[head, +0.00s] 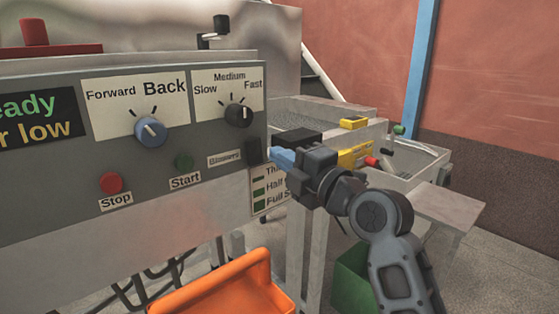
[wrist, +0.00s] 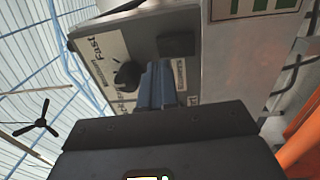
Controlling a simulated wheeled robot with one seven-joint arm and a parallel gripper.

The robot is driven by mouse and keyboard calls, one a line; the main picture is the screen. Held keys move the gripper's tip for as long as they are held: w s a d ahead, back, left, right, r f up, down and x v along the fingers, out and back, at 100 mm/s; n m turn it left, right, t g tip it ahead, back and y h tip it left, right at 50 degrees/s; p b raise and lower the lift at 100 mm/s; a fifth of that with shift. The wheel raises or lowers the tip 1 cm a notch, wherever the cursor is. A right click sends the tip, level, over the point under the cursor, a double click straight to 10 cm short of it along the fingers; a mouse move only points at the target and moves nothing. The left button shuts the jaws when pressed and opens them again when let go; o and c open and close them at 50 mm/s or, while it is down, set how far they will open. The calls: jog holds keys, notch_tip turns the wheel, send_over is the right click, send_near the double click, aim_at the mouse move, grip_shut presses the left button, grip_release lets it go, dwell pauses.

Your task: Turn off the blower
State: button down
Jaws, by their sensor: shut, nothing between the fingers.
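The blower switch (head: 254,151) is a small black block at the lower right edge of the grey control panel (head: 60,165), right of a label that reads like "Blowers". My gripper (head: 276,155) has light blue fingers, shut and empty. In the head view its tips are just right of the switch; I cannot tell whether they touch it. In the wrist view the shut fingers (wrist: 157,72) point up toward the panel, with the black switch (wrist: 177,45) just beyond and right of the tips. Whether the switch is on or off is not clear.
An orange bin (head: 225,285) stands below. A yellow-and-black box (head: 356,155) lies behind my gripper.

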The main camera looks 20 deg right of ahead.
jog(key=r+b+v, duration=0.2)
jog(key=v, duration=0.6)
jog(key=shift+s, duration=0.15)
jog(key=shift+d, duration=0.15)
jog(key=s+f+m+g+h, duration=0.1)
jog(key=s+f+m+h, duration=0.2)
jog(key=s+f+m, duration=0.6)
jog(key=s+f+m+h, duration=0.2)
jog(key=s+f+m, duration=0.4)
jog(key=f, duration=0.5)
jog(key=s+a+f+m+g, duration=0.1)
jog(key=s+m, duration=0.5)
jog(key=s, duration=2)
notch_tip(320, 180, down, 2)
jog(key=shift+a+f+m+g+h, duration=0.15)
jog(key=shift+m+g+h, duration=0.25)
jog(key=shift+g, duration=0.2)
jog(key=c, duration=1.8)
grip_release()
